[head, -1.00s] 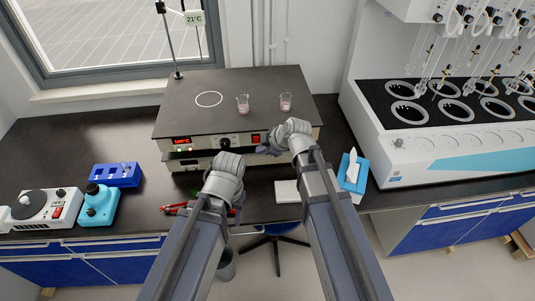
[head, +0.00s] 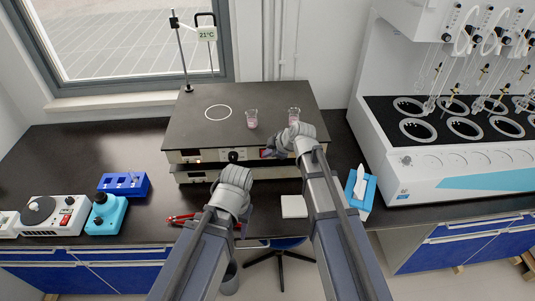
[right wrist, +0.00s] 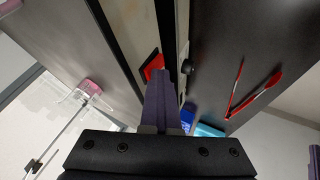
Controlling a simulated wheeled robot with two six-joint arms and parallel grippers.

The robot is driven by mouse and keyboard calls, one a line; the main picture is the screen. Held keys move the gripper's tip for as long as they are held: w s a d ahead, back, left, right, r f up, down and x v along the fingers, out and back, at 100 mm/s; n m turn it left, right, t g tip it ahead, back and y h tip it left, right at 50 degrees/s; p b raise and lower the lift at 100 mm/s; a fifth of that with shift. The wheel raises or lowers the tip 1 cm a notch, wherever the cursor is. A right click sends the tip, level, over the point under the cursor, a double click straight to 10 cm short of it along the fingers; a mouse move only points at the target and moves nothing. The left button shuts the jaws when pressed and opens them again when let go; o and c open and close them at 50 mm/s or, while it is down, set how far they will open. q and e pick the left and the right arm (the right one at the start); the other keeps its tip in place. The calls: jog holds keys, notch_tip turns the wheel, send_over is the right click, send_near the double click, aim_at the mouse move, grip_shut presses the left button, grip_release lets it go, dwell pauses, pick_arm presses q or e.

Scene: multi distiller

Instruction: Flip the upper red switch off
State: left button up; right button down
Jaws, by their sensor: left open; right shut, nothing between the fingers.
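Two flat hot plates are stacked on the bench, the upper one (head: 232,128) on the lower one (head: 193,177). The upper red switch (head: 267,153) is at the right of the upper front panel, partly hidden by my right gripper (head: 280,153). In the right wrist view the red switch (right wrist: 153,66) sits in a black frame, just beyond the tip of my shut, empty right gripper (right wrist: 159,80). I cannot tell whether they touch. My left gripper (head: 234,180) is open in front of the lower plate. Its fingers are mostly hidden by its wrist.
Two beakers with pink liquid (head: 252,119) (head: 294,115) stand on the upper plate. Red tongs (head: 182,218), a white pad (head: 293,206) and a tissue box (head: 367,187) lie near the front edge. A blue rack (head: 125,184) is left. The distiller (head: 450,175) stands right.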

pick_arm(q)
jog(key=shift+r, duration=0.1)
pick_arm(e)
jog(key=shift+w+r, duration=0.1)
jog(key=shift+r, duration=0.05)
pick_arm(q)
jog(key=shift+r+p, duration=0.7)
jog(key=shift+p, duration=0.1)
pick_arm(e)
jog(key=shift+r, duration=0.7)
pick_arm(q)
notch_tip(320, 180, up, 9)
jog(key=d+p, duration=0.1)
jog(key=p, duration=0.8)
jog(key=shift+s+d, duration=0.15)
jog(key=shift+d, duration=0.15)
pick_arm(e)
jog(key=s+a+v, duration=0.1)
jog(key=v, duration=1.1)
jog(key=shift+f, duration=0.1)
